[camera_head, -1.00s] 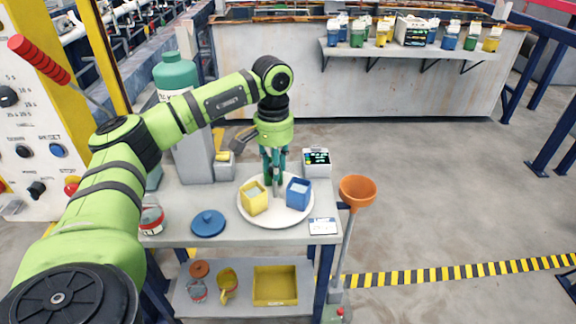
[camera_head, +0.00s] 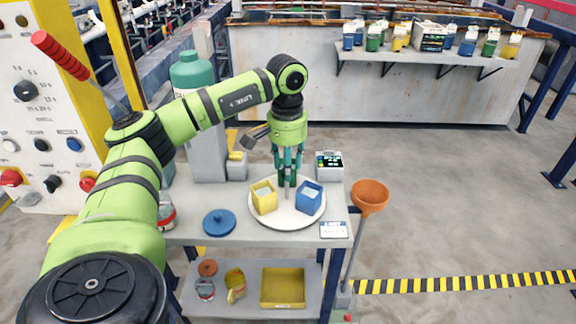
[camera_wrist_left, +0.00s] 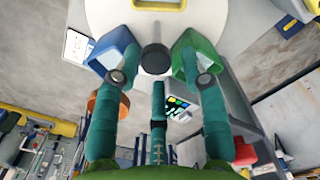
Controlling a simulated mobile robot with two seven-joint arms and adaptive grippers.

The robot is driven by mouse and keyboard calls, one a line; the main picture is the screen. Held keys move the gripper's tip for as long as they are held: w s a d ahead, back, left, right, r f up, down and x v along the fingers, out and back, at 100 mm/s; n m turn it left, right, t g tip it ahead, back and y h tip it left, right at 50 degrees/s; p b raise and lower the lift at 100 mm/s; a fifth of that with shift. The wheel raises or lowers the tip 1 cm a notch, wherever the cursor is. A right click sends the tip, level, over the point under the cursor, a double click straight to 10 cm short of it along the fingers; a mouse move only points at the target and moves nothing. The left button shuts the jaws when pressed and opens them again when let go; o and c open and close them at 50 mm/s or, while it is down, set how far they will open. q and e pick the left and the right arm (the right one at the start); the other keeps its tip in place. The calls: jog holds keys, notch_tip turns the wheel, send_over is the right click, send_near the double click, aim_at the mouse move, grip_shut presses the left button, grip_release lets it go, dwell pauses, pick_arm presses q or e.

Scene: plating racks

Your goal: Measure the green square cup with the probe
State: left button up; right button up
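My left gripper (camera_head: 288,178) is above the white round plate (camera_head: 290,222), between a yellow cup (camera_head: 264,198) and a blue cup (camera_head: 309,197). A slim grey rod, likely the probe (camera_head: 290,191), shows below its fingers. In the left wrist view its fingertips (camera_wrist_left: 160,77) are apart, with a dark round-topped piece (camera_wrist_left: 155,57) between them and gaps visible on both sides. There a blue cup (camera_wrist_left: 110,45) is at left and a green cup (camera_wrist_left: 195,50) at right. My right gripper is out of view.
A small meter with a screen (camera_head: 328,163) stands behind the plate at right. A blue lid (camera_head: 219,222) and a white label card (camera_head: 333,230) lie near the table's front. An orange funnel (camera_head: 370,195) stands beside the table. The lower shelf (camera_head: 250,297) holds a yellow tray.

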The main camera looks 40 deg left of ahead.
pick_arm(q)
jog(key=shift+f, duration=0.15)
notch_tip(320, 180, up, 12)
dwell(0.7)
dwell(0.5)
